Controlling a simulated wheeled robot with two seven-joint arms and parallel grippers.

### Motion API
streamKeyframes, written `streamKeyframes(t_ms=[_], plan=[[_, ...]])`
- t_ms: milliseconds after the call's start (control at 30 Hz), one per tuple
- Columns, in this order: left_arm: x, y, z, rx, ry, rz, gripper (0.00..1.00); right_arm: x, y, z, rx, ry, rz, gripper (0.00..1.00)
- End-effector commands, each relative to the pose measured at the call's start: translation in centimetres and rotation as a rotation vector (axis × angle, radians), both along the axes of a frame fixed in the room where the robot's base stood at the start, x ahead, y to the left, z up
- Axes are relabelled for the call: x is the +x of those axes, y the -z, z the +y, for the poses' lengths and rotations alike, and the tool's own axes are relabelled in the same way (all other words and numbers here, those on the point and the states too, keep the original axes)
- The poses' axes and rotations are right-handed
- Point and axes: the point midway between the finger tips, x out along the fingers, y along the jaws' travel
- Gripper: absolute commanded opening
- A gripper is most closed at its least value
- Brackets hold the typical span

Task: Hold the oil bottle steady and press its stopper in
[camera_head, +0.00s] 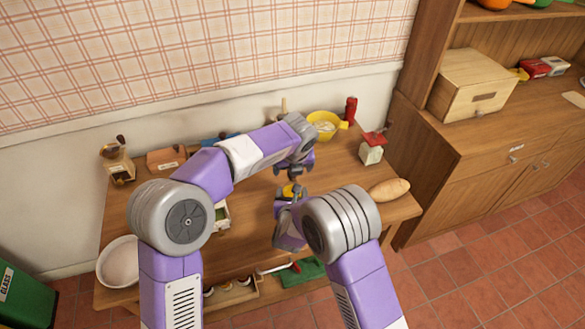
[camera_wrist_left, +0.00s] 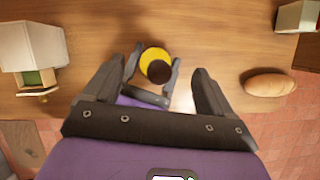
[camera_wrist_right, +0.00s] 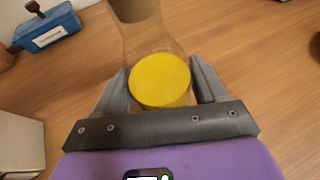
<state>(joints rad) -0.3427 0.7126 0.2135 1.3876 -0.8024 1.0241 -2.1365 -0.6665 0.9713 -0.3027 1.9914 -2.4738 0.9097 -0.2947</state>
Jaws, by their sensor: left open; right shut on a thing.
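The oil bottle (camera_wrist_right: 158,82), clear glass with yellow oil, stands between the fingers of my right gripper (camera_head: 287,195), which is shut on its body. It also shows from above in the left wrist view (camera_wrist_left: 148,60). The dark brown stopper (camera_wrist_left: 159,72) sits at the bottle's top; how deep it is cannot be told. It is partly cut off at the top of the right wrist view (camera_wrist_right: 132,8). My left gripper (camera_head: 303,166) is open above the bottle, its fingers apart on either side of the stopper in the left wrist view, not touching it.
The wooden table (camera_head: 340,195) carries a bread loaf (camera_head: 390,189) at right, a yellow bowl (camera_head: 325,124), a red bottle (camera_head: 350,109) and a red-topped grinder (camera_head: 371,150) behind. A blue box (camera_wrist_right: 47,30) stands behind the bottle. A white bowl (camera_head: 118,262) is at left.

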Motion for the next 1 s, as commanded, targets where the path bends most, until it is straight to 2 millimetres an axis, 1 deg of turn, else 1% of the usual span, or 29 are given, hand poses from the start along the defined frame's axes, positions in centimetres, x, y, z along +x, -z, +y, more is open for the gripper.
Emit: streamKeyframes(t_ms=[200,1000], plan=[[0.0,-1.4,0.0,-0.001,0.0,-0.001,0.84,0.0,-0.1,0.0,0.001,0.0,-0.002,0.29],[0.0,-6.0,0.0,-0.001,0.0,-0.001,0.84,0.0,-0.1,0.0,0.0,0.0,-0.002,0.29]])
